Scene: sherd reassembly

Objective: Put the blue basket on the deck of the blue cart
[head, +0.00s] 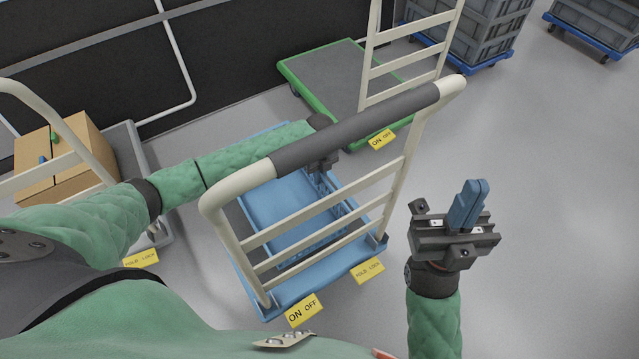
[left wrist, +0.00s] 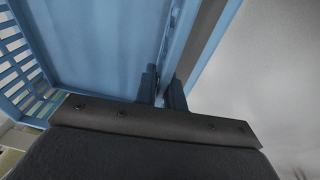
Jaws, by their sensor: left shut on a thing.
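The blue cart (head: 335,267) stands in the middle of the head view, its cream push handle with grey grip rising toward me. The blue basket (head: 284,198) is over the cart's deck, seen partly through the handle's bars. Whether its bottom touches the deck cannot be told. My left gripper (head: 322,168) reaches behind the handle's grip and is shut on the basket's wall. In the left wrist view its fingers (left wrist: 165,88) pinch the wall, with the basket's floor (left wrist: 100,45) and slatted side to the left. My right gripper (head: 468,205) is shut and empty, right of the cart.
A green-edged cart (head: 318,75) stands behind the blue cart. A cart with a cardboard box (head: 75,150) is at the left. Stacked grey crates (head: 470,30) on blue dollies are at the back right. The grey floor (head: 570,200) at the right is clear.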

